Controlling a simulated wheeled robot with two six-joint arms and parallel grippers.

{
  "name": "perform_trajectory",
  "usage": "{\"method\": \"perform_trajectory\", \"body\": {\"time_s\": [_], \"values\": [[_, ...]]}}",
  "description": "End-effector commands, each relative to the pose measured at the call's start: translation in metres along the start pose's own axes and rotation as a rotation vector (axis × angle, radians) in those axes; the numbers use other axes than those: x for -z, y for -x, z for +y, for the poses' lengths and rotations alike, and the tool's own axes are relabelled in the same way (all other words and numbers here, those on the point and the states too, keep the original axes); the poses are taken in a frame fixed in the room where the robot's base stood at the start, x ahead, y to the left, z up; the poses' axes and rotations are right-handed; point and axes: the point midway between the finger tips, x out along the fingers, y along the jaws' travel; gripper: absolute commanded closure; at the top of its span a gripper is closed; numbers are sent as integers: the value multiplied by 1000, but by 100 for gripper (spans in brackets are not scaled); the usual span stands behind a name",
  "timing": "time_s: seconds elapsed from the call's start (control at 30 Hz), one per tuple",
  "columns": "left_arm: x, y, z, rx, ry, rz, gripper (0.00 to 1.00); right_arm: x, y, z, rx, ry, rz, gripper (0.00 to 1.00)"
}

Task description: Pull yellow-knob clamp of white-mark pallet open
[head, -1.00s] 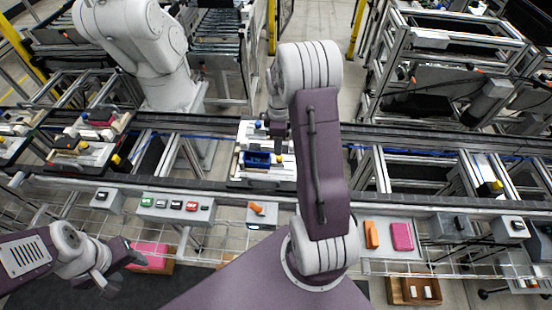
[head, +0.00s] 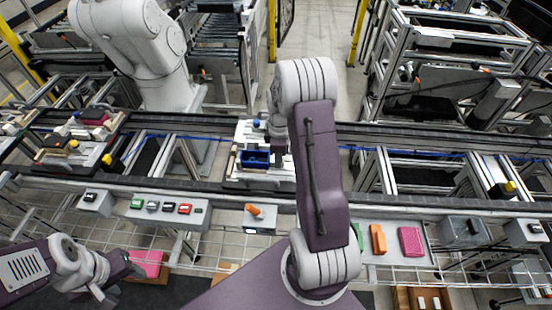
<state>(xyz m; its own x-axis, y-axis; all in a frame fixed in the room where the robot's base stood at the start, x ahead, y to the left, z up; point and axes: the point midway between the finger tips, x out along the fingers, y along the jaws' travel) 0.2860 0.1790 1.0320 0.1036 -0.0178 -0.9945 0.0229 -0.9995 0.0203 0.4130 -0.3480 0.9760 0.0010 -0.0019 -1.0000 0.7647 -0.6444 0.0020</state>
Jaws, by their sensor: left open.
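A white pallet (head: 243,172) sits on the conveyor left of my raised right arm. It carries a blue bin (head: 255,159) and a blue knob (head: 257,123). My arm covers its right side. Further left, another pallet (head: 60,164) has yellow knobs (head: 73,143) and (head: 106,158). I cannot make out which pallet bears a white mark. My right gripper (head: 279,146) is over the right part of the central pallet, mostly hidden by its own arm; its jaws cannot be read. My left gripper (head: 122,277) is open, low at the front left, apart from the pallets.
A button box (head: 165,206) and a box with an orange handle (head: 254,216) line the conveyor's near rail. Orange (head: 378,239) and pink (head: 411,242) blocks lie on a tray at right. A white robot arm (head: 135,45) stands behind the conveyor.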

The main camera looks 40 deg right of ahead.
Motion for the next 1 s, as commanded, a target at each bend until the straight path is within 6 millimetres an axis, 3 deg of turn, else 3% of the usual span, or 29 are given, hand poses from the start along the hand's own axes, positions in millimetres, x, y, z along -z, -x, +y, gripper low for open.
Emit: {"method": "perform_trajectory", "body": {"time_s": [0.47,1.0], "values": [[0,0,0,0,0,0,49,-2,0,0,2,0,0,100],[0,3,0,0,0,0,49,-21,0,-1,3,-1,-1,100]]}}
